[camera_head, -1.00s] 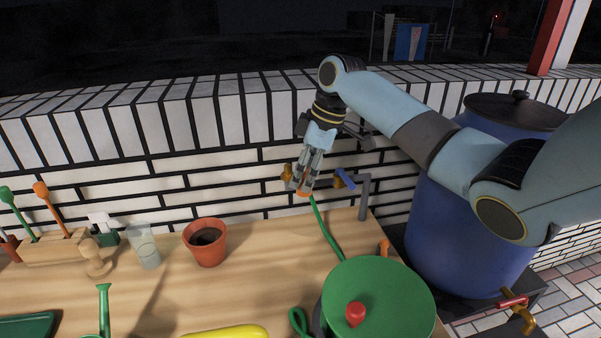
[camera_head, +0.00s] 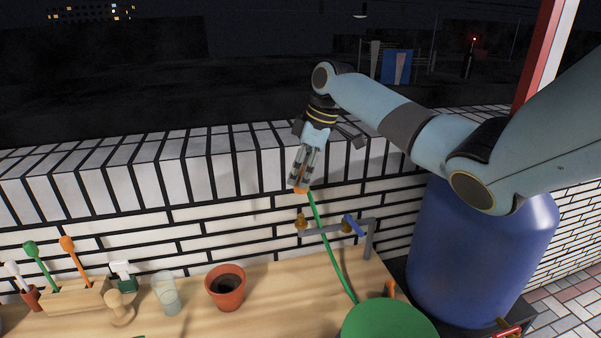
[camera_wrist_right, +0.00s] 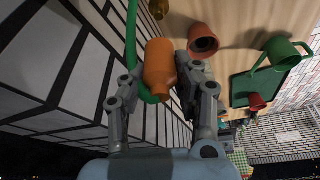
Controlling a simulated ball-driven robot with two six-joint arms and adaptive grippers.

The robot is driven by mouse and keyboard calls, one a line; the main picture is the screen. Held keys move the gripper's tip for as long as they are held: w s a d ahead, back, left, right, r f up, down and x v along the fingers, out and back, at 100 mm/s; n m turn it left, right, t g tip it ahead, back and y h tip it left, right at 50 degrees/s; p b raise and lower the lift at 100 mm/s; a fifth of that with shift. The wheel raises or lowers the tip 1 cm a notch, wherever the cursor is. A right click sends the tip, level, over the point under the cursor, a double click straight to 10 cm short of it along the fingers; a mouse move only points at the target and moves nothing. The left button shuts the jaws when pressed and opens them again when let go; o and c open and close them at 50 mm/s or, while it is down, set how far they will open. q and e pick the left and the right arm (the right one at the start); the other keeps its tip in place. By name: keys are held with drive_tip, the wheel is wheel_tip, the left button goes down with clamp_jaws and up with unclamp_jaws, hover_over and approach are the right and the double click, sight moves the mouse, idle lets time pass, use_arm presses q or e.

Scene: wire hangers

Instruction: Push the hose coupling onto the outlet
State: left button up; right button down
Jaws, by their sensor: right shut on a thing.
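My right gripper (camera_head: 301,176) is shut on the orange hose coupling (camera_head: 301,190), with the green hose (camera_head: 328,240) hanging from it down to the bench. In the right wrist view the coupling (camera_wrist_right: 160,68) sits between the fingers (camera_wrist_right: 163,92). The brass outlet (camera_head: 302,223) is at the left end of a grey pipe in front of the brick wall, and a blue lever (camera_head: 354,225) stands on the pipe to its right. In the head view the coupling appears above the outlet, with a gap between them. My left gripper is not in view.
The white brick wall (camera_head: 200,215) stands close behind the pipe. On the bench are a terracotta pot (camera_head: 225,287), a glass (camera_head: 167,293) and a wooden tool block (camera_head: 75,300). A green round lid (camera_head: 390,322) is at the front, and a blue barrel (camera_head: 480,250) stands at the right.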

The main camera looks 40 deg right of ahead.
drive_tip(key=shift+r, duration=0.1)
drive_tip(key=shift+f, duration=0.25)
drive_tip(key=b, duration=0.2)
hover_over(301, 214)
wheel_tip(301, 214, down, 4)
drive_tip(key=shift+s+f, duration=0.1)
drive_tip(key=shift+f, duration=0.15)
drive_tip(key=shift+f+b, duration=0.35)
drive_tip(key=shift+f, duration=0.15)
drive_tip(key=shift+f, duration=0.35)
drive_tip(key=shift+f+b, duration=0.8)
drive_tip(key=shift+f, duration=0.5)
drive_tip(key=shift+f, duration=0.1)
